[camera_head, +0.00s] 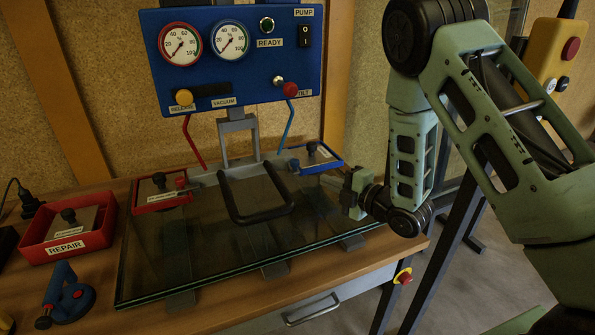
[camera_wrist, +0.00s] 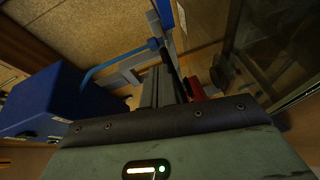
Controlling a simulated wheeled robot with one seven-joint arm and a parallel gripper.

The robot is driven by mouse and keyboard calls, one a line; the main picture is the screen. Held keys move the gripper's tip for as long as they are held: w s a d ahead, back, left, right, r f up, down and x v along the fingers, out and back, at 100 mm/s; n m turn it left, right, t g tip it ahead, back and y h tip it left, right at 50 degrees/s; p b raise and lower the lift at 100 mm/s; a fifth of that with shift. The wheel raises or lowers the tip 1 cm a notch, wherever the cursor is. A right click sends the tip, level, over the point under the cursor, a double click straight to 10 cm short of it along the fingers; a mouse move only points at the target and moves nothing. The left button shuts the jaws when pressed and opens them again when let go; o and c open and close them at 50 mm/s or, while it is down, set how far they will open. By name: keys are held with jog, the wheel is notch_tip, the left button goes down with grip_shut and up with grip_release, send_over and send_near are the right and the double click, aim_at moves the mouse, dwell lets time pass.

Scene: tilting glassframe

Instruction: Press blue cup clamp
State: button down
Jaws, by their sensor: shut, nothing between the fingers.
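In the head view a blue tray (camera_head: 325,168) with a black-knobbed plate sits at the frame's right rear corner. My gripper (camera_head: 350,190) is just right of and nearer than the blue tray, above the right edge of the glass (camera_head: 195,245). In the wrist view the dark fingers (camera_wrist: 165,88) are together and empty. A blue box-like part (camera_wrist: 50,105) is left of them; the blue hose also shows (camera_wrist: 112,62). Contact with the blue cup cannot be told.
A black loop handle (camera_head: 256,212) rises over the glass. A red tray (camera_head: 160,195) is at the left rear corner. The blue gauge panel (camera_head: 235,60) stands behind. A REPAIR tray (camera_head: 68,245) and loose blue suction cup (camera_head: 70,298) lie left on the bench.

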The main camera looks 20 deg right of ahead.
aim_at(293, 163)
jog(key=shift+s+a+n+t+y, duration=0.3)
jog(key=shift+s+a+n+y, duration=0.15)
jog(key=shift+n+y, duration=0.4)
jog(key=p+x, duration=0.3)
jog(key=x, duration=0.7)
